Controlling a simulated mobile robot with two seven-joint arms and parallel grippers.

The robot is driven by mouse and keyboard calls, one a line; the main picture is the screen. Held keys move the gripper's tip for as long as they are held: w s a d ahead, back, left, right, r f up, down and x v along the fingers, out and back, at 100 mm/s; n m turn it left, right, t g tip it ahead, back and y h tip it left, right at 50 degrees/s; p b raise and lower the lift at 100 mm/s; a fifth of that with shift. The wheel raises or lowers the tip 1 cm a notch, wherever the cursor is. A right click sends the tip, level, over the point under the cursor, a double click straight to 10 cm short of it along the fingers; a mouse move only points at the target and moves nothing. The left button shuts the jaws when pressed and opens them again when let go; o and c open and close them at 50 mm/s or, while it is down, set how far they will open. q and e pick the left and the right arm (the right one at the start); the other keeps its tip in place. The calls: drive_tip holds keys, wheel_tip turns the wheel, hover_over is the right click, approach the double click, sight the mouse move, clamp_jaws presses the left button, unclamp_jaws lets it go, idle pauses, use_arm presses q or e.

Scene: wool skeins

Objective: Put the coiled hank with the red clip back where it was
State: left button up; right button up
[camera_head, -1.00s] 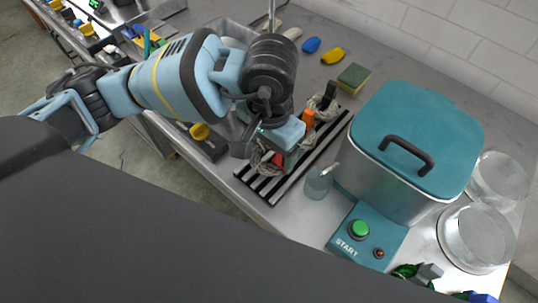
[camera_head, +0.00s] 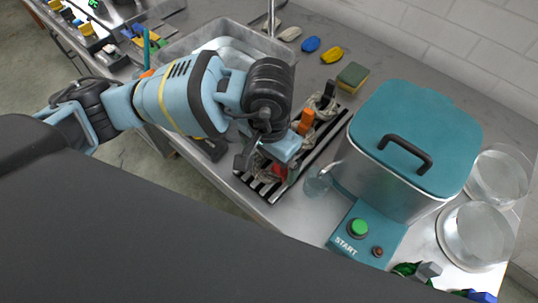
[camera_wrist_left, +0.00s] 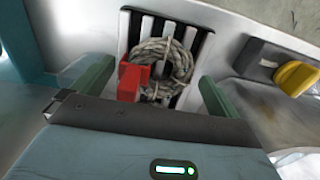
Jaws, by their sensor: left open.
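The coiled hank (camera_wrist_left: 178,62) is grey-beige rope with a red clip (camera_wrist_left: 131,82). It lies on a rack of pale and dark slats (camera_wrist_left: 149,26). In the head view the red clip (camera_head: 280,172) shows just under my left gripper (camera_head: 266,168), which hides most of the hank. My left gripper (camera_wrist_left: 157,78) is open, with one green finger on each side of the hank and visible gaps to both. Whether the hank is fully seated on the rack is hard to tell. My right gripper is not in view.
Hanks with an orange clip (camera_head: 305,121) and a dark clip (camera_head: 328,93) sit farther along the rack. A glass beaker (camera_head: 317,184) and a teal-lidded pot (camera_head: 417,137) stand close to its right. A yellow knob (camera_wrist_left: 296,77) is beside the rack.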

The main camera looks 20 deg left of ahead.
sight(269, 162)
use_arm(q)
drive_tip(key=shift+r, duration=0.1)
drive_tip(key=shift+r, duration=0.25)
wheel_tip(269, 162, up, 12)
drive_tip(key=shift+f, duration=0.15)
idle(0.6)
